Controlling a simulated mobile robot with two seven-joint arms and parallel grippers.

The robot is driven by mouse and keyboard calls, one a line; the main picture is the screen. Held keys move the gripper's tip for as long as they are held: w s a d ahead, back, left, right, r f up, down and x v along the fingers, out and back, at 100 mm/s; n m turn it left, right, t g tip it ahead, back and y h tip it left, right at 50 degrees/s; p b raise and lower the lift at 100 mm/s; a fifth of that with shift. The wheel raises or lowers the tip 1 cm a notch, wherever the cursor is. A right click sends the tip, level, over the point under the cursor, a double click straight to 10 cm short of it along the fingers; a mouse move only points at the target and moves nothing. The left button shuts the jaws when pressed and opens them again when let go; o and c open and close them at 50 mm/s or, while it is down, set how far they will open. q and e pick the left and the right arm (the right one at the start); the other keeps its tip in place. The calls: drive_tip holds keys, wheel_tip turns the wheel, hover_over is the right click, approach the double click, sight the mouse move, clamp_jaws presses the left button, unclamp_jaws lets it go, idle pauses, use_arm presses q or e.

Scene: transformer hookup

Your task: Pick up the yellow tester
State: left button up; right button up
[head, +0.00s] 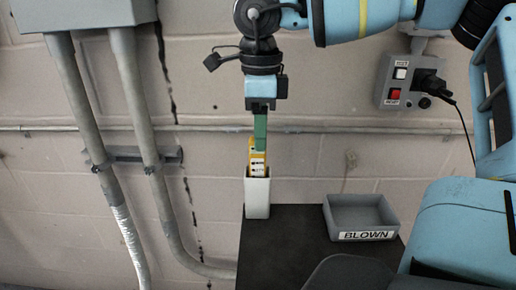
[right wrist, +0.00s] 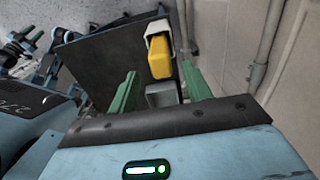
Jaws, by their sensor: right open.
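The yellow tester (head: 257,158) stands upright in a white holder (head: 257,198) at the back left corner of a dark table; its lower part is hidden inside. My right gripper (head: 260,131) is directly above it, pointing down, with its green fingers close to the tester's top. In the right wrist view the open fingers (right wrist: 160,88) stand apart, and the tester (right wrist: 161,60) shows beyond them in the holder (right wrist: 157,27). The head view does not show clearly whether the fingers overlap the tester's top.
A grey tray (head: 360,215) marked BLOWN stands on the dark table (head: 285,250), right of the holder, and looks empty. A grey switch box (head: 403,83) with a plugged cable hangs on the wall. Conduits (head: 142,110) run down the wall at left.

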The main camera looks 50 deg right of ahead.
sight(258, 154)
drive_tip(key=shift+w+f, duration=0.15)
drive_tip(key=shift+f, duration=1.3)
drive_tip(key=shift+w+f, duration=0.1)
drive_tip(key=shift+f, duration=1.35)
drive_tip(key=shift+a, duration=0.1)
drive_tip(key=shift+c, duration=0.3)
drive_tip(key=c, duration=1)
